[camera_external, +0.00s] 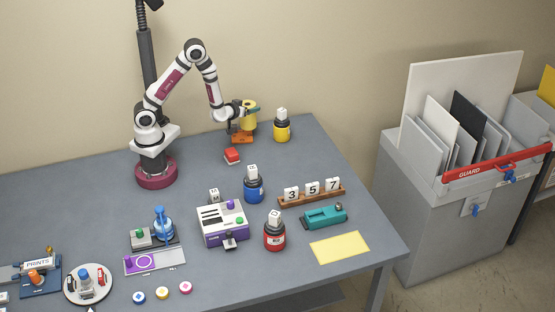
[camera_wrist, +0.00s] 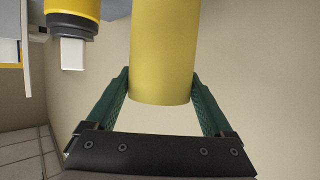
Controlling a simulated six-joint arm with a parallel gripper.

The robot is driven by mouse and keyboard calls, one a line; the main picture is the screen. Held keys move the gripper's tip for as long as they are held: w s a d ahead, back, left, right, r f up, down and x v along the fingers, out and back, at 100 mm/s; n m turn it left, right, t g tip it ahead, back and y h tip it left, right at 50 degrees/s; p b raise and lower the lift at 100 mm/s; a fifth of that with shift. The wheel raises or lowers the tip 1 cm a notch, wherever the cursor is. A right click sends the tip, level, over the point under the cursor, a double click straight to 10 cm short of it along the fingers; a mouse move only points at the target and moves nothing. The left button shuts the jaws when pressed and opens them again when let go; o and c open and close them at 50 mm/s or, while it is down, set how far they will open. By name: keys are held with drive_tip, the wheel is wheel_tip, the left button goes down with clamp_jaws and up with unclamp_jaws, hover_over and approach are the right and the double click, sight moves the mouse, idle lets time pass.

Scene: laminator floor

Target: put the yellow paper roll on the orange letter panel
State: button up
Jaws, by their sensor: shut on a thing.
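My gripper (camera_external: 249,110) is shut on the yellow paper roll (camera_external: 250,124) near the back edge of the table. In the wrist view the roll (camera_wrist: 163,50) sits between the two green fingers of my gripper (camera_wrist: 162,92), its long axis running up the picture. The orange letter panel (camera_external: 241,138) shows just below the roll in the external view, partly hidden by the roll and gripper. I cannot tell whether the roll touches the panel. No letter on it is readable.
A yellow bottle with a white cap (camera_external: 282,129) stands close right of the roll; it also shows in the wrist view (camera_wrist: 72,18). A red block (camera_external: 232,156) lies in front. A blue bottle (camera_external: 253,187) and a number rack (camera_external: 312,194) stand farther forward.

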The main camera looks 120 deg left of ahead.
drive_tip(key=shift+s+a+f, duration=0.1)
drive_tip(key=shift+a+f, duration=0.05)
drive_tip(key=shift+f, duration=0.95)
drive_tip(key=shift+s+a+f, duration=0.1)
drive_tip(key=shift+f, duration=1)
